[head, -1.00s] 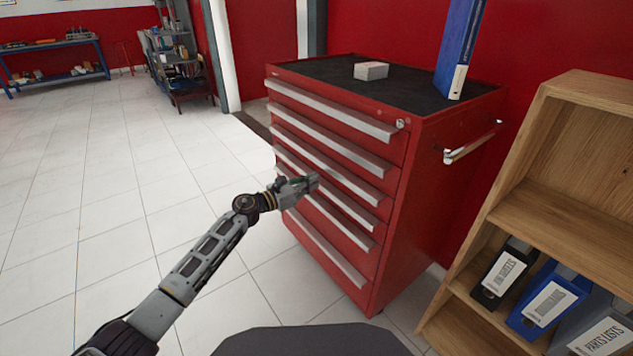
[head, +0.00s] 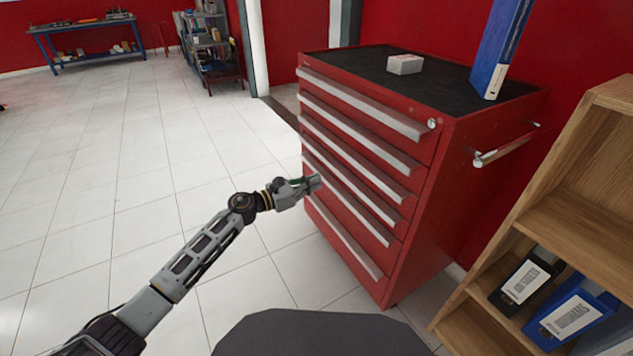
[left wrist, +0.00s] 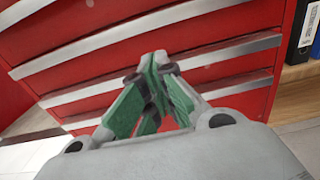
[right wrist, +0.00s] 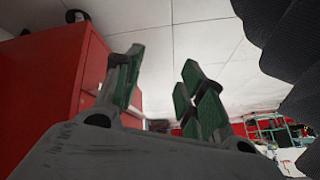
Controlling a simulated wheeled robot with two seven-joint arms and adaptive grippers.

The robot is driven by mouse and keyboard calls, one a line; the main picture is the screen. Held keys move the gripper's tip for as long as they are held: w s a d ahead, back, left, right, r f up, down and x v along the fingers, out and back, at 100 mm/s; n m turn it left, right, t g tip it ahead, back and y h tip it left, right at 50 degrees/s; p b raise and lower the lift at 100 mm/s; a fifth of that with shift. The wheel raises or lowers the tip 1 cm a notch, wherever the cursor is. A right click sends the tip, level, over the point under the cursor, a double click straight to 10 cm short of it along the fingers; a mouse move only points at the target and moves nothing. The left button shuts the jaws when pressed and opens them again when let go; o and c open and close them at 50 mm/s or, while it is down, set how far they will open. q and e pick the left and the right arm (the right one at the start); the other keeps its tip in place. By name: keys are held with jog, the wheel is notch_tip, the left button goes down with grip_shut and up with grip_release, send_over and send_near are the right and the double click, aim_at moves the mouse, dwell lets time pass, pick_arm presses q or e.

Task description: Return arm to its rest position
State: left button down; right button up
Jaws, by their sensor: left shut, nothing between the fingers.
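My left arm (head: 205,252) reaches in from the lower left of the head view, stretched out towards the red tool cabinet. My left gripper (head: 312,183) is at its end, in front of the cabinet's lower drawers. In the left wrist view, its green-padded fingers (left wrist: 160,65) meet at the tips with nothing between them, and drawer fronts lie behind them. I cannot tell whether the fingertips touch a drawer. My right gripper (right wrist: 160,90) shows only in the right wrist view. Its green-padded fingers are wide apart and empty.
The red cabinet (head: 420,230) has its drawers shut. A small grey box (head: 404,65) and a blue binder (head: 500,45) stand on top. A wooden shelf (head: 575,220) with binders stands at right. Tiled floor (head: 130,170) is clear at left. A blue workbench (head: 85,35) stands far back.

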jog(key=shift+s+d+f, duration=0.1)
jog(key=shift+s+f, duration=0.1)
jog(key=shift+f, duration=0.1)
